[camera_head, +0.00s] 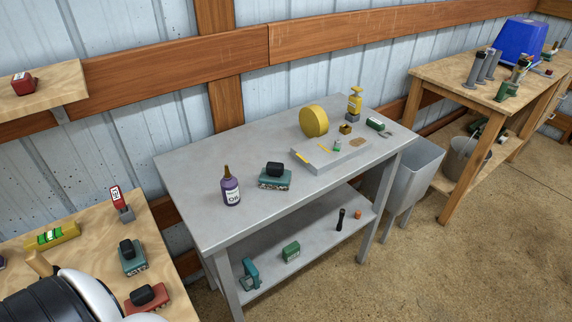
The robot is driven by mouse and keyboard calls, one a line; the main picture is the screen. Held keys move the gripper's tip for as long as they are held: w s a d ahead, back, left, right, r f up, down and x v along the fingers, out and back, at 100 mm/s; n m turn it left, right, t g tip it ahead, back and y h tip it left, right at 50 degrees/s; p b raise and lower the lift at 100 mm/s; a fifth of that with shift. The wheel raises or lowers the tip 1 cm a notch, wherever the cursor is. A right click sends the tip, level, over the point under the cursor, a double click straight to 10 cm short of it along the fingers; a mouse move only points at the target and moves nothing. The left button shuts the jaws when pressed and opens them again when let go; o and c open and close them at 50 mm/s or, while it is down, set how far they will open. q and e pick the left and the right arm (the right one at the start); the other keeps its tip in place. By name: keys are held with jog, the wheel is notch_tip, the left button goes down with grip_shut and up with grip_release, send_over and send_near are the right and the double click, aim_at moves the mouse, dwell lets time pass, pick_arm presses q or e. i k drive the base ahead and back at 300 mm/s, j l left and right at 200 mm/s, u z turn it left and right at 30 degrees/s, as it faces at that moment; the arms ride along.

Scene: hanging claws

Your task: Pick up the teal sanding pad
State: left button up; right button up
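A teal sanding pad with a black knob on top (275,181) sits on the grey metal table (195,185), near its middle, right of a purple oil bottle. A second similar teal pad with a black knob (133,262) lies on the wooden bench at the left. A red pad with a black knob (150,303) lies in front of it. Neither of my grippers shows. A black and white part at the bottom left looks like my own arm and covers part of the wooden bench.
The purple oil bottle (230,188) stands close left of the pad on the grey table. A grey tray (312,166), yellow disc (314,121) and small items crowd its right end. The lower shelf (318,243) holds several small things. The table's left end is clear.

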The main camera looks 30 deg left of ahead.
aim_at(274, 176)
jog(key=i+u, duration=0.35)
jog(key=i, duration=0.15)
jog(key=i+l+u, duration=0.15)
jog(key=i+u, duration=0.2)
jog(key=i, duration=0.15)
